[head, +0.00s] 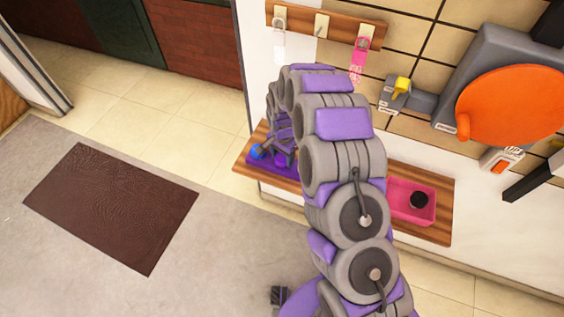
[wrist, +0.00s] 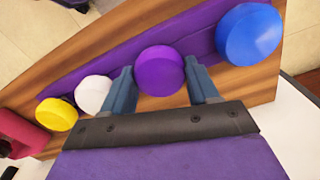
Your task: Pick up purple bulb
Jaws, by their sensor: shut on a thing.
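The purple bulb (wrist: 160,71) is round and sits between the two fingers of my gripper (wrist: 164,84) in the wrist view. The fingers are shut on its sides. The bulb is over a purple tray (wrist: 118,62), in a row with other bulbs; whether it touches the tray I cannot tell. In the head view my gripper (head: 272,145) is at the left end of the wooden shelf, partly hidden by my arm, and the purple bulb (head: 281,160) shows small beneath it.
A blue bulb (wrist: 248,34) is close on the right; a white bulb (wrist: 93,94) and a yellow bulb (wrist: 56,114) are on the left. The wooden shelf (head: 439,230) also holds a pink tray (head: 398,210) with a black object (head: 419,200). The wall behind has hooks and an orange disc (head: 510,105).

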